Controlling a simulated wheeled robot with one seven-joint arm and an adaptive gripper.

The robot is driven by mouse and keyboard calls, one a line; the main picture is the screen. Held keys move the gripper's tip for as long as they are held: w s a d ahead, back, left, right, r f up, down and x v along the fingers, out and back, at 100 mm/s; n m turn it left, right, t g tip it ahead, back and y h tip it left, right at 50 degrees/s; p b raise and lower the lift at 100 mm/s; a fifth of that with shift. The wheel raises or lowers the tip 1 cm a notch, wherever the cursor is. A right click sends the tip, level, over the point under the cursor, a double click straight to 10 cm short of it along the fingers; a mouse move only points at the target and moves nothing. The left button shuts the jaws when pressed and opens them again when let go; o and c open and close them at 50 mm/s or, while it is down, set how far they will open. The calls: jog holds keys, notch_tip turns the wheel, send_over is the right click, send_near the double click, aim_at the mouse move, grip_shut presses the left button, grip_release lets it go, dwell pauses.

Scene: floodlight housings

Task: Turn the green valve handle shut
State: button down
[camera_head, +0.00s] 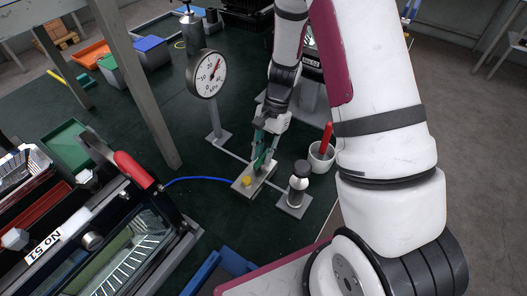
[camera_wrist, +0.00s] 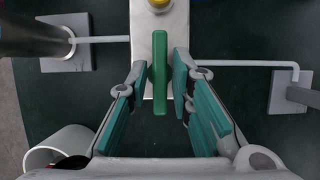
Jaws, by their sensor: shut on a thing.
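The green valve handle (camera_wrist: 160,75) is a straight bar lying lengthwise in the wrist view, over a pale metal block (camera_wrist: 145,45). In the head view the block (camera_head: 254,183) stands on the dark green table top, and the handle is largely hidden by my fingers. My gripper (camera_head: 266,147) reaches down to it from above. In the wrist view my teal-padded fingers (camera_wrist: 162,80) stand on either side of the handle, shut on it. A yellow knob (camera_wrist: 160,3) sits on the block beyond the handle's far end.
A round dial gauge (camera_head: 207,74) stands behind the block, with thin pipes on the table. A blue hose (camera_head: 200,180) runs left towards a red-handled lamp housing (camera_head: 135,168).

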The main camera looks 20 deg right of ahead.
jog(key=c, duration=1.6)
grip_release()
jog(key=shift+c, duration=0.2)
jog(key=v, duration=1.2)
jog(key=shift+d, duration=0.1)
